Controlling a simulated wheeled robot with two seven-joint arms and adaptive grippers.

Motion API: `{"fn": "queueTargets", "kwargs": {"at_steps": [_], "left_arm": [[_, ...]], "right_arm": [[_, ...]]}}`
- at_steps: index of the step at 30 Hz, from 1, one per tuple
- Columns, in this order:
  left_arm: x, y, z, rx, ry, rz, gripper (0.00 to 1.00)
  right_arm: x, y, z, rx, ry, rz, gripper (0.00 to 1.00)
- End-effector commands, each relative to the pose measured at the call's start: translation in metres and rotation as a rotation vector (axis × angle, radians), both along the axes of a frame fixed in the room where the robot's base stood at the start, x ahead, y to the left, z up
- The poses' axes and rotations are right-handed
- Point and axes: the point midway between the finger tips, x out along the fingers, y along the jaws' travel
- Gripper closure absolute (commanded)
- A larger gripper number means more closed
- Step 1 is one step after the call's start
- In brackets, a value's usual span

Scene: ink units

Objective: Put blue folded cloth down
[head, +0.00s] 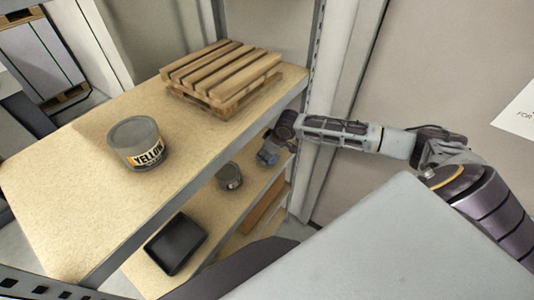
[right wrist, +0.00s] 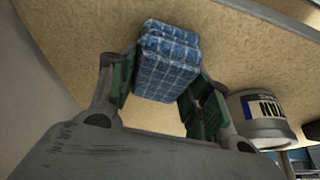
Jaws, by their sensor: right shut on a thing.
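The blue folded cloth (right wrist: 167,65) has a checked pattern and sits between the green-padded fingers of my right gripper (right wrist: 163,88) in the right wrist view. The gripper is shut on it. In the head view the cloth (head: 266,158) is a small blue patch at the end of my right gripper (head: 274,147), at the right end of the lower shelf (head: 205,205). I cannot tell whether the cloth touches the shelf board. My left gripper is not in view.
A can (head: 229,176) stands on the lower shelf, left of the cloth; a labelled can (right wrist: 264,118) is right of the gripper in the wrist view. A black tray (head: 176,244) lies nearer. The upper shelf (head: 85,190) holds a YELLOW can (head: 138,143) and a wooden pallet (head: 222,72). A metal post (head: 313,130) stands beside my right arm.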

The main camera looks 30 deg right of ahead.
Motion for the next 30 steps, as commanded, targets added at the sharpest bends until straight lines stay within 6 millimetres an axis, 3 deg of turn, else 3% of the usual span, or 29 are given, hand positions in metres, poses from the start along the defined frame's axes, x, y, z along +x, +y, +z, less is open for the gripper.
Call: {"fn": "queueTargets", "kwargs": {"at_steps": [5, 6, 11, 30], "left_arm": [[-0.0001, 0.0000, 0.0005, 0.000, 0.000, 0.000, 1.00], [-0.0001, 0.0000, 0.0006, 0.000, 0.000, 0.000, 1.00], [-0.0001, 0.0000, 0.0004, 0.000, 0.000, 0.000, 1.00], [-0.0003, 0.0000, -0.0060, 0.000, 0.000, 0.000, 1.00]], "right_arm": [[0.0000, 0.0001, -0.0018, 0.000, 0.000, 0.000, 0.71], [-0.0001, 0.0001, -0.0023, 0.000, 0.000, 0.000, 0.50], [0.0000, 0.0000, -0.0021, 0.000, 0.000, 0.000, 0.30], [0.0002, -0.0005, -0.0037, 0.000, -0.001, 0.000, 0.30]]}}
